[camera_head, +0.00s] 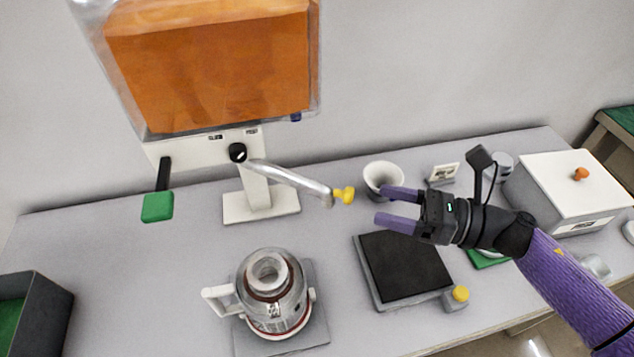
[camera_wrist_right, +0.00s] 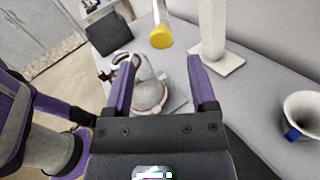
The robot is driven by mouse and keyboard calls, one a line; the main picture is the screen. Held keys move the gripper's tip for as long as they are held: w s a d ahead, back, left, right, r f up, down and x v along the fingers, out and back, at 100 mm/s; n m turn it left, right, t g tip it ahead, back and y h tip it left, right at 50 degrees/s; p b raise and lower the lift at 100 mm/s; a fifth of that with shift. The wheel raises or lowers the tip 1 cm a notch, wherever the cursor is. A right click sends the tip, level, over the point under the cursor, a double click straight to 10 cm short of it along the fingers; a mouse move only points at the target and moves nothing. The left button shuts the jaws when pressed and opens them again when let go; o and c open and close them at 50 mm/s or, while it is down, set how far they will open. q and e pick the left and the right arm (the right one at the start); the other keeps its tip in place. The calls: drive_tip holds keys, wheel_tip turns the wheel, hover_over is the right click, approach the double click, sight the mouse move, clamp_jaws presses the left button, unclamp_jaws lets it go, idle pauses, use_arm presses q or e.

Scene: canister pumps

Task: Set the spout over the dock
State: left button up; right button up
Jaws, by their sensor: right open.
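The spout (camera_head: 290,178) is a silver tube reaching right from a black knob on the dispenser's white stand, ending in a yellow tip (camera_head: 344,195). In the wrist view the yellow tip (camera_wrist_right: 160,38) shows beyond my fingers. My right gripper (camera_head: 390,206) is open and empty, just right of the tip and apart from it, fingers pointing left. A glass pot (camera_head: 270,290) with a white handle stands on a grey square pad (camera_head: 314,338), below and left of the tip. I cannot tell whether this pad is the dock.
An orange-filled tank (camera_head: 215,70) hangs above the spout, with a green block (camera_head: 157,207) at left. A white cup (camera_head: 383,175) stands behind my right gripper. A black-topped plate (camera_head: 400,265) lies below it. A white-lidded box (camera_head: 570,185) is at right.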

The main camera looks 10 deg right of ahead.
sight(339, 192)
drive_tip(key=x, duration=0.8)
drive_tip(key=shift+p, duration=0.4)
clamp_jaws()
drive_tip(key=shift+r, duration=0.1)
idle(0.6)
